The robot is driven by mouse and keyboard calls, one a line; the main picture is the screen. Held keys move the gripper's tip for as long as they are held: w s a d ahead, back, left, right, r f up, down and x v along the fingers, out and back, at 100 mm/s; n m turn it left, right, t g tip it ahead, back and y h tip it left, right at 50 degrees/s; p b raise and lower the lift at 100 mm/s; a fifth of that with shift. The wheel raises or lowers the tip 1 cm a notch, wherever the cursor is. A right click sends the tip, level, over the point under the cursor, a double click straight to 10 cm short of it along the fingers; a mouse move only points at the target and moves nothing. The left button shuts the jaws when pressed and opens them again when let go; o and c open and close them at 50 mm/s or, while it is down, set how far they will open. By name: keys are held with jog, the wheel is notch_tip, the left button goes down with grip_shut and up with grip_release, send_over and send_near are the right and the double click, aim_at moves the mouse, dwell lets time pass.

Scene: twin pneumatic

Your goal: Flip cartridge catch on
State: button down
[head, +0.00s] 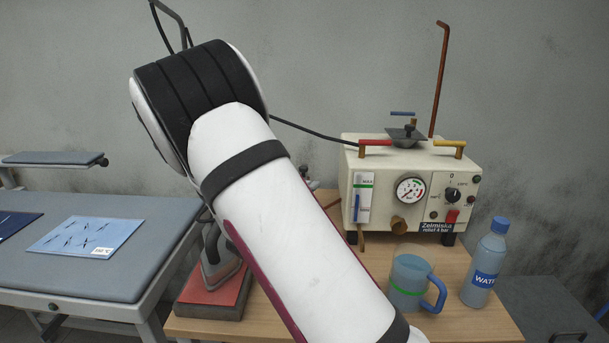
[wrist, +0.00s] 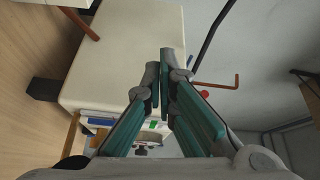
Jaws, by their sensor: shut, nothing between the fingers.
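The cream machine (head: 385,180) with a round pressure gauge (head: 411,190) stands on the wooden table, with a red handle (head: 375,142) and a yellow handle (head: 450,143) on top. I cannot tell which part is the cartridge catch. My gripper (wrist: 166,68) shows only in the wrist view; it is shut and empty, its fingertips over the machine's cream side (wrist: 125,55). Whether they touch it is unclear. My arm hides the gripper in the head view.
A blue-handled jug (head: 410,285) and a water bottle (head: 486,262) stand in front of the machine on the wooden table (head: 450,320). A red-topped block (head: 212,290) is at the left. A dark hose (head: 315,131) runs to the machine.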

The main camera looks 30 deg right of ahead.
dwell(0.4)
jog(key=x, duration=1)
jog(key=shift+w+a+f, duration=0.2)
jog(key=shift+w+a, duration=1.1)
jog(key=shift+a, duration=0.05)
jog(key=shift+a, duration=0.1)
jog(key=shift+w+a+b, duration=0.15)
jog(key=shift+a+b, duration=0.1)
jog(key=shift+b, duration=0.1)
